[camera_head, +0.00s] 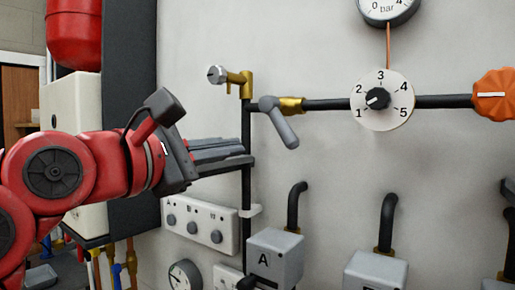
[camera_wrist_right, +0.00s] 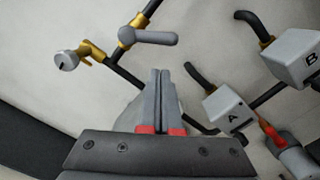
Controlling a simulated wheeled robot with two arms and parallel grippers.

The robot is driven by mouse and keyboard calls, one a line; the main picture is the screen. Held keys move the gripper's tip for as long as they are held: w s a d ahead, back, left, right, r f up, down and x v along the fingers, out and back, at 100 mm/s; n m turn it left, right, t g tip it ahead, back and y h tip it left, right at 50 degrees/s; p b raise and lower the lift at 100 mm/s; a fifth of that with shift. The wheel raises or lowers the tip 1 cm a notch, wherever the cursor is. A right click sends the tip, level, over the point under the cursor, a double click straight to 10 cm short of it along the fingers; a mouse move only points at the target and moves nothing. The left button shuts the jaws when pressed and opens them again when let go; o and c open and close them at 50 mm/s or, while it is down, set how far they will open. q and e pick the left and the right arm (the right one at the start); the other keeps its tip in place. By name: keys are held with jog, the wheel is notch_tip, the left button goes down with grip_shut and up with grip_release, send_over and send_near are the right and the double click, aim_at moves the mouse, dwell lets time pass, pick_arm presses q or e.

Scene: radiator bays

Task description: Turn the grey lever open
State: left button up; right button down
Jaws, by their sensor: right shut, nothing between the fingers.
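The grey lever (camera_head: 279,122) sits on a brass fitting on the wall pipe. In the head view it slants down and to the right, off the line of the black horizontal pipe. In the wrist view the lever (camera_wrist_right: 150,38) lies beyond my fingertips. My right gripper (camera_head: 246,156) is left of and below the lever, apart from it. In the wrist view its two fingers (camera_wrist_right: 160,75) are together and empty. My left gripper is not in view.
A round grey knob on a brass valve (camera_head: 217,75) is up left of the lever. A numbered dial (camera_head: 377,99) and orange knob (camera_head: 494,95) are to the right. A switch plate (camera_head: 199,225) and grey box A (camera_head: 275,257) are below.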

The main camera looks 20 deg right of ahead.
aim_at(280, 122)
jog(key=p+x, duration=0.5)
jog(key=x, duration=0.4)
jog(key=shift+d+p, duration=0.15)
jog(key=shift+p, duration=0.25)
jog(key=shift+w, duration=0.1)
